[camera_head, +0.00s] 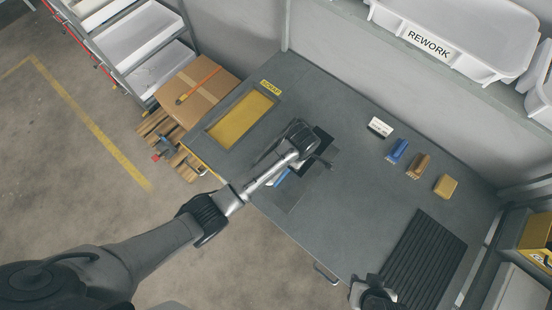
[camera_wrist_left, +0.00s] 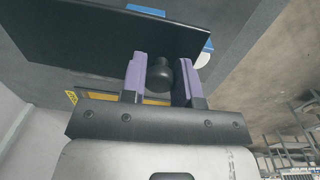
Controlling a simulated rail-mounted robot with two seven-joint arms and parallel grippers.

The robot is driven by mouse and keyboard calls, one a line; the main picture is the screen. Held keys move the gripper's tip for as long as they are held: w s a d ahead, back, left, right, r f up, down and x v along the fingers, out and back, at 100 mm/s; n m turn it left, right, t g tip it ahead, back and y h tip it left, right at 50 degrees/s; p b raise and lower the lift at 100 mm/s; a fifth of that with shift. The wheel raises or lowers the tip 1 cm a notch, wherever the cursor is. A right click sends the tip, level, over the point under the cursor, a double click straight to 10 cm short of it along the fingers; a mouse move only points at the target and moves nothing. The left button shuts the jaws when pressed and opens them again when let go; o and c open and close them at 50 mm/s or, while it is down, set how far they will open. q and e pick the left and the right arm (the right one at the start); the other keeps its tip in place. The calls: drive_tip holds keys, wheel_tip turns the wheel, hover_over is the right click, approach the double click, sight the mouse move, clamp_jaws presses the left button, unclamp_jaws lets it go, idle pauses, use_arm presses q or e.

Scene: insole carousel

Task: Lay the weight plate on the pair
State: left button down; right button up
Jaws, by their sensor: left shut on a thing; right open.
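The weight plate, a flat black slab (camera_head: 325,138), shows partly from under my left arm's wrist in the head view. In the left wrist view the plate (camera_wrist_left: 110,38) spans the top, and its black knob (camera_wrist_left: 186,76) sits between the purple fingers of my left gripper (camera_wrist_left: 165,80), which is shut on it. A blue and white piece (camera_head: 281,177), perhaps part of the pair, shows beside the arm. Blue and white edges also show past the plate in the left wrist view (camera_wrist_left: 203,60). The rest of the pair is hidden. My right gripper (camera_head: 373,294) is open at the bottom edge, away from the plate.
A yellow recessed tray (camera_head: 241,119) lies left on the grey table (camera_head: 350,215). A small white box (camera_head: 379,127), a blue brush (camera_head: 397,151), a brown brush (camera_head: 418,165) and a yellow block (camera_head: 445,187) stand along the back. A ribbed black mat (camera_head: 425,260) lies right. The middle is clear.

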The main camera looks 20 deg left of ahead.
use_arm(q)
drive_tip(key=a+f, duration=0.1)
drive_tip(key=a, duration=0.2)
drive_tip(key=s+a+f, duration=0.1)
drive_tip(key=a+f, duration=0.3)
drive_tip(key=a, duration=0.1)
drive_tip(key=shift+s+a, duration=0.15)
drive_tip(key=shift+a, duration=0.2)
drive_tip(key=shift+f, duration=2.1)
drive_tip(key=c, duration=0.9)
unclamp_jaws()
drive_tip(key=shift+a, duration=0.1)
drive_tip(key=shift+o, duration=0.2)
drive_tip(key=shift+r, duration=0.3)
wheel_tip(320, 180, up, 11)
drive_tip(key=p, duration=0.1)
drive_tip(key=shift+s+r+p, duration=0.2)
drive_tip(key=shift+s+p, duration=0.05)
drive_tip(key=shift+p, duration=0.1)
